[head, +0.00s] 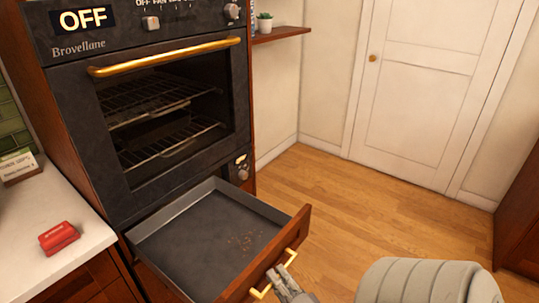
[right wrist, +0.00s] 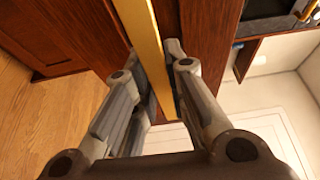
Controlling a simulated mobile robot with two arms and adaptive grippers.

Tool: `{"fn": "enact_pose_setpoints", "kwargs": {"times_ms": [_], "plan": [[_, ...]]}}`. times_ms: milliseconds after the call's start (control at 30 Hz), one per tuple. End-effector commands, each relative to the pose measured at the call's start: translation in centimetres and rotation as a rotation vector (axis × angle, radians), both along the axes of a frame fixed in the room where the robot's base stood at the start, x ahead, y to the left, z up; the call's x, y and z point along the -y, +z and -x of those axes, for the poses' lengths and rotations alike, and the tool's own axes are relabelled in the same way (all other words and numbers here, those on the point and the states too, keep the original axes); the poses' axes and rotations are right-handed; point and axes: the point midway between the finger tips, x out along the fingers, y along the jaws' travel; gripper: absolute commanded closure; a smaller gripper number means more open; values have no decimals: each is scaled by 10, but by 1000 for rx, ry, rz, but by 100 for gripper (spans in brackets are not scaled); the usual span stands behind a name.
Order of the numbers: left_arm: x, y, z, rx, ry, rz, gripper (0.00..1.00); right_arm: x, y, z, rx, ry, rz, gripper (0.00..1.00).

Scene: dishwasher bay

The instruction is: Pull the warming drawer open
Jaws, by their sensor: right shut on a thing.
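The warming drawer (head: 158,257) sits below the oven and is pulled well out, with its grey metal inside showing and some brown crumbs on its floor. Its front is red-brown wood with a gold bar handle (head: 291,257). My right gripper (head: 278,274) is at this handle in the head view. In the right wrist view, the gold handle (right wrist: 146,40) runs between the two fingers of the gripper (right wrist: 160,60), which is shut on it. My left gripper is not in view.
The black oven (head: 170,120) with a gold handle stands above the drawer. A white counter (head: 40,260) with a red object (head: 59,238) is at the left. Open wooden floor (head: 370,210) lies to the right, before a white door (head: 420,90).

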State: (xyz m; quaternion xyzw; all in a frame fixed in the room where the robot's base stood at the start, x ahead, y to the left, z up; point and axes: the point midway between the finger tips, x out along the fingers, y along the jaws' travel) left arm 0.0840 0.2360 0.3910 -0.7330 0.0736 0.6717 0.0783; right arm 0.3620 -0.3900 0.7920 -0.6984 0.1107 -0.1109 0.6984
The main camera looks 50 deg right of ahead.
Motion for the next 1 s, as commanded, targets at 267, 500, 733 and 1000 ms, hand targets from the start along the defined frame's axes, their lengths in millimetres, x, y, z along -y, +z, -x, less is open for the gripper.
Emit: {"fn": "enact_pose_setpoints", "kwargs": {"times_ms": [267, 500, 733, 1000], "plan": [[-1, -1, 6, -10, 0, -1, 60, -1, -1, 2, -3, 1, -1, 100], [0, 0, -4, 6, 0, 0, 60, 0, -1, 2, -3, 1, -1, 70], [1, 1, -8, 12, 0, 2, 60, 0, -1, 2, -1, 1, 0, 64], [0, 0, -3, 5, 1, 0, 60, -4, -1, 15, -4, 1, -1, 64]]}}
